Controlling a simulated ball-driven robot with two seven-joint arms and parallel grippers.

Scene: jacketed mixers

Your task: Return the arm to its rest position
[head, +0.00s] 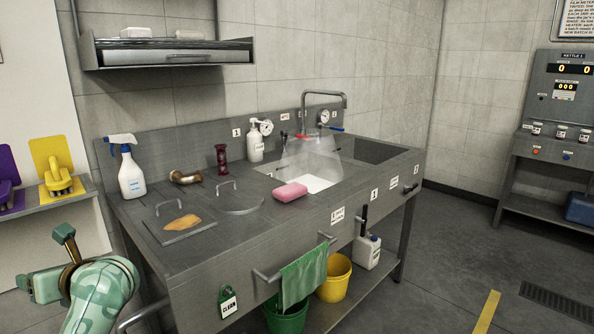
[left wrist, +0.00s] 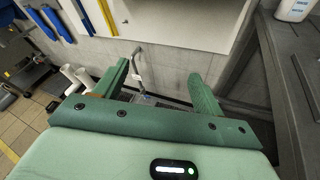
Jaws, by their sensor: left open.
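My left arm (head: 100,295), green, comes in at the lower left of the head view, beside the left end of the steel sink bench (head: 185,255). In the left wrist view my left gripper (left wrist: 162,88) is open, its two green fingers wide apart. Nothing is between the fingers; the wall and floor show beyond them. In the head view the gripper's jaws cannot be made out clearly. My right gripper is in neither view.
A spray bottle (head: 131,172), brass elbow (head: 186,177) and pink sponge (head: 290,192) stand on the bench. A green towel (head: 303,275) hangs from its front rail. A shelf (head: 60,195) with yellow and purple items is left. Open floor (head: 440,270) lies right.

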